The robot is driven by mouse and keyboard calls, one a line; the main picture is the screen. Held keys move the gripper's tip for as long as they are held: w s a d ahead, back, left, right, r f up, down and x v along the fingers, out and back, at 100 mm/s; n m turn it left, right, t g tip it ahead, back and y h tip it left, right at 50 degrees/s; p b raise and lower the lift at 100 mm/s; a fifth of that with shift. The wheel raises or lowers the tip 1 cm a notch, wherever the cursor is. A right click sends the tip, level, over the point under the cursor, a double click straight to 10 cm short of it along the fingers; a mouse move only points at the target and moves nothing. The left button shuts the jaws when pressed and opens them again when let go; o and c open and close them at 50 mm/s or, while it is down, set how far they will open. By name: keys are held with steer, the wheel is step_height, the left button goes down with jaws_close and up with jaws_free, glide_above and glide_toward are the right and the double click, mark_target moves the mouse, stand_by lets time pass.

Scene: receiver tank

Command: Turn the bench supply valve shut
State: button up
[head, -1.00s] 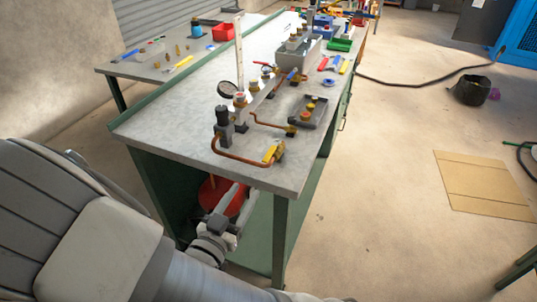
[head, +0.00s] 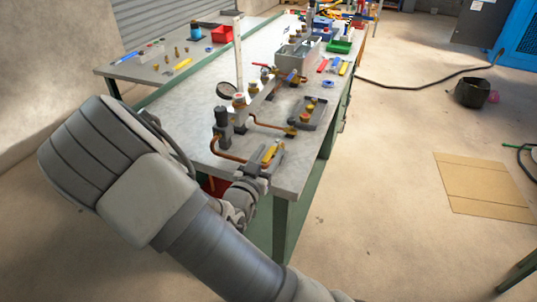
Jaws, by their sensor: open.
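The valve with the yellow lever (head: 269,154), which I take for the bench supply valve, sits at the near end of the workbench, on a copper pipe (head: 228,157). My gripper (head: 264,161) is open at this valve, at the bench's near edge. Its fingers appear on either side of the yellow lever. I cannot tell whether they touch it. The gripper hides most of the brass valve body. The lever points away along the bench, tilted a little to the right.
A flat cardboard sheet (head: 485,187) lies on open floor at right.

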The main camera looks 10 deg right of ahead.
jaws_close()
stand_by(1.4)
